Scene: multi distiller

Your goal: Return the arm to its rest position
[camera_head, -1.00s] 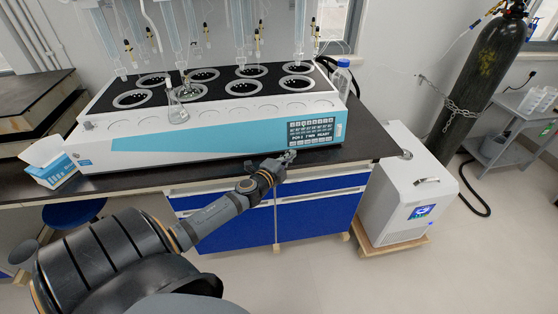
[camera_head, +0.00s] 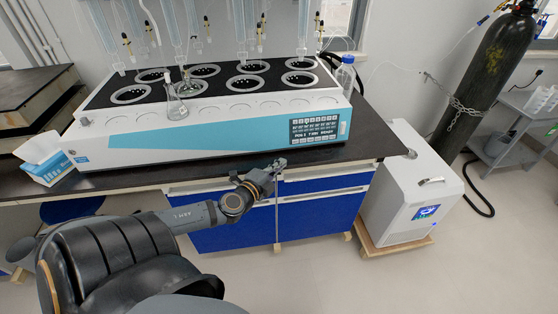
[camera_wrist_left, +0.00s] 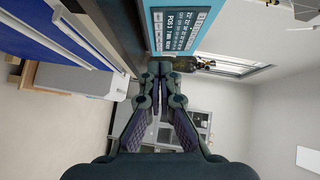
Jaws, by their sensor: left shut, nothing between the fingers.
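My left gripper (camera_head: 279,164) is in front of the bench's front edge, below the distiller's control panel, with its arm coming in from the lower left. It is shut and empty. In the left wrist view its fingers (camera_wrist_left: 160,72) meet at the tips with nothing between them. The multi distiller (camera_head: 215,138), white and light blue with round heating wells, stands on the dark bench. Its control panel (camera_head: 314,129) also shows in the left wrist view (camera_wrist_left: 180,30). A conical flask (camera_head: 176,108) sits on the distiller's top. My right gripper is not in view.
The black bench top (camera_head: 365,137) has blue drawers (camera_head: 320,210) below it, close to my left arm. A clear bottle with a blue cap (camera_head: 346,78) stands behind the distiller's right end. A tissue box (camera_head: 45,165) is at left. A white chiller (camera_head: 412,200) stands on the floor at right.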

